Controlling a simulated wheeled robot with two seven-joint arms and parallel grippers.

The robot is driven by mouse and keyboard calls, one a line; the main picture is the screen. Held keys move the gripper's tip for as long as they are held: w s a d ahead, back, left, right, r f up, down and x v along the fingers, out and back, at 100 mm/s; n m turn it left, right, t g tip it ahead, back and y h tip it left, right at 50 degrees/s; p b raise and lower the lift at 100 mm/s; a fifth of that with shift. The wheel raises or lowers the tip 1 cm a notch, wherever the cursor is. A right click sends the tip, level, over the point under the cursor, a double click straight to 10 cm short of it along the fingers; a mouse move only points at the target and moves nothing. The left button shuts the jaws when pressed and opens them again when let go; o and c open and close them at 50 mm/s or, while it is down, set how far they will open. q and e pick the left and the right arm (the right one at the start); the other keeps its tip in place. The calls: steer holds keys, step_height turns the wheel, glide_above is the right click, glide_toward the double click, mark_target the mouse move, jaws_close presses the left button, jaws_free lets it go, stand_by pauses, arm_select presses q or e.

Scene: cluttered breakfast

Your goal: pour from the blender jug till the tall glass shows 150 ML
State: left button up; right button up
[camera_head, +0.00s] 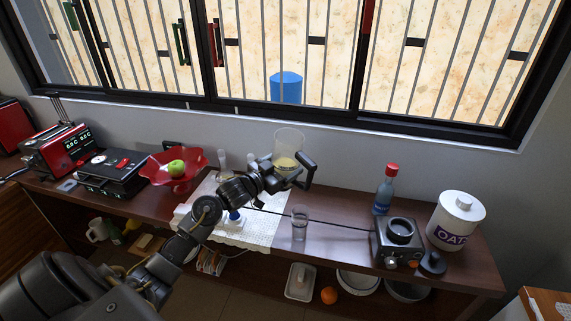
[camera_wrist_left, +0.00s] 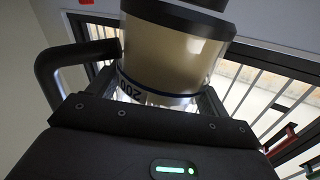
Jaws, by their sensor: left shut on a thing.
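The clear blender jug (camera_head: 289,140) has a dark handle and pale yellow liquid in its lower part. My left gripper (camera_head: 272,172) is shut on the jug and holds it above the counter, behind the tall glass. The jug looks close to upright. In the left wrist view the jug (camera_wrist_left: 165,60) sits between the fingers (camera_wrist_left: 155,103), with beige contents and part of a printed scale showing. The tall glass (camera_head: 299,226) stands upright on the counter, apart from the jug. It looks empty, and its markings are too small to read. My right gripper is not in view.
The blender base (camera_head: 398,243), a blue bottle with red cap (camera_head: 385,189) and an oats canister (camera_head: 456,220) stand at the right. A red bowl (camera_head: 160,175) with a green apple is at the left. A white mat (camera_head: 258,233) lies beside the glass. A cord crosses behind the glass.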

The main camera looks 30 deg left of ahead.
arm_select(q)
steer(key=shift+w+a+f+m, duration=0.15)
steer(key=shift+a+f+m, duration=0.35)
steer(key=shift+m, duration=0.1)
steer(key=shift+w+a+r+m, duration=0.15)
steer(key=shift+a+r+m, duration=0.65)
steer(key=shift+m, duration=0.2)
steer(key=shift+w+a+f+m, duration=0.1)
steer(key=shift+a+f+m, duration=0.4)
steer(key=shift+f+m, duration=0.25)
steer(key=shift+a+f+m, duration=0.2)
steer(key=shift+f+m, duration=0.2)
steer(key=shift+f, duration=0.3)
steer(key=shift+a+f+m, duration=0.15)
steer(key=shift+f+m, duration=0.2)
steer(key=shift+f, duration=0.35)
steer(key=shift+w+a+f+m, duration=0.15)
steer(key=shift+a+f+m, duration=0.25)
steer(key=shift+m, duration=0.6)
steer(key=shift+a+f+m, duration=0.1)
steer(key=shift+f+m, duration=0.1)
steer(key=shift+m, duration=0.3)
steer(key=shift+r+m, duration=0.5)
steer(key=shift+r, duration=0.15)
